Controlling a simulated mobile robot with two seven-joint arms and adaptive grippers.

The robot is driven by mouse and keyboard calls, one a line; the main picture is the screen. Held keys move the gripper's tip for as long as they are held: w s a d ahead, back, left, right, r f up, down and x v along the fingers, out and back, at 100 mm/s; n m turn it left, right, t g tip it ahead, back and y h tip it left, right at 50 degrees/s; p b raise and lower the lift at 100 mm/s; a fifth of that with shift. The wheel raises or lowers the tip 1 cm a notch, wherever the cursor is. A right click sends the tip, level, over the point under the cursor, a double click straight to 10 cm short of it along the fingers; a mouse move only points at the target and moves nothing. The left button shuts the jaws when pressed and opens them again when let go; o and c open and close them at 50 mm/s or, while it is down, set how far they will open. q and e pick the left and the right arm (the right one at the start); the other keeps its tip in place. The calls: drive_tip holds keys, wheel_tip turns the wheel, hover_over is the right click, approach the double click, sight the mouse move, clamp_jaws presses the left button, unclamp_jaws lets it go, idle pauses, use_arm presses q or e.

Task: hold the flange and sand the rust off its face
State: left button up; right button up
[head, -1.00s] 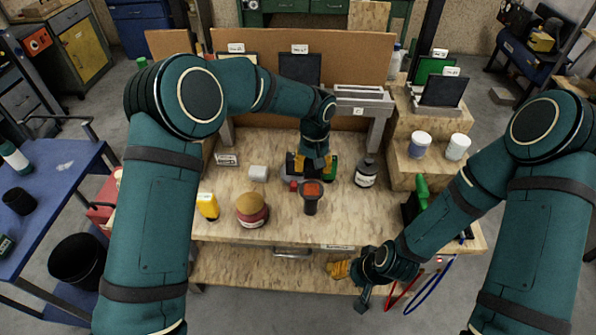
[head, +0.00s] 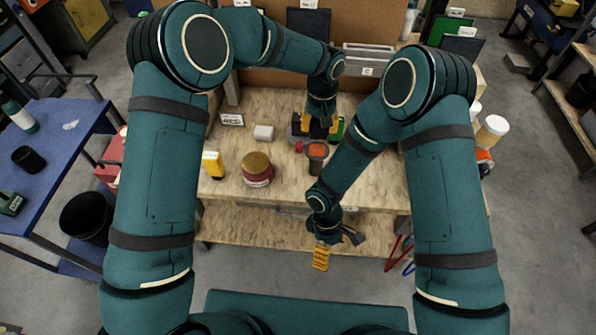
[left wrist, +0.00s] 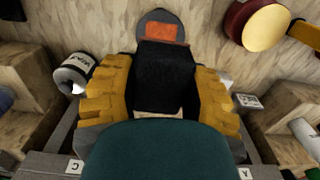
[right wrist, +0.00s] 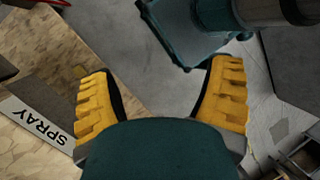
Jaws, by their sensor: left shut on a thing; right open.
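The flange (head: 317,151) is a dark grey round plate with an orange-red rust patch, on a short stem near the middle of the bench. It also shows in the left wrist view (left wrist: 180,18). My left gripper (head: 320,126) is just behind it, shut on a black block (left wrist: 165,68) that covers part of the flange from the wrist camera. I cannot tell whether block and flange touch. My right gripper (head: 321,260) is open and empty in front of the bench, over the floor; its spread fingers (right wrist: 160,105) show in the right wrist view.
A red tin with a tan lid (head: 257,168), a yellow item (head: 213,164) and a white block (head: 264,132) stand left of the flange.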

sight(311, 163)
drive_tip(key=w+a+n+t+h, duration=0.1)
drive_tip(key=w+n+t+h, duration=0.2)
drive_tip(key=w+t, duration=0.1)
drive_tip(key=w+a+r+n+t+h, duration=0.1)
drive_tip(key=w+a+n+t+h, duration=0.1)
drive_tip(key=w, duration=0.5)
drive_tip(key=w+a+r+n+t+h, duration=0.1)
drive_tip(key=w+n+t+h, duration=0.4)
drive_tip(key=w+n, duration=0.1)
drive_tip(key=shift+w+a+t, duration=0.15)
drive_tip(key=shift+a+t, duration=0.2)
drive_tip(key=shift+t, duration=0.05)
drive_tip(key=w+a+n+t, duration=0.1)
drive_tip(key=a+t, duration=0.1)
drive_tip(key=w+a+r+n+t, duration=0.1)
drive_tip(key=a, duration=0.1)
drive_tip(key=w+a+r+n+t, duration=0.1)
drive_tip(key=w+t, duration=0.1)
drive_tip(key=shift+a+r+t, duration=0.15)
drive_tip(key=shift+a+t, duration=0.15)
drive_tip(key=shift+a, duration=0.1)
drive_tip(key=shift+x, duration=3.7)
drive_tip(key=shift+s, duration=0.1)
clamp_jaws()
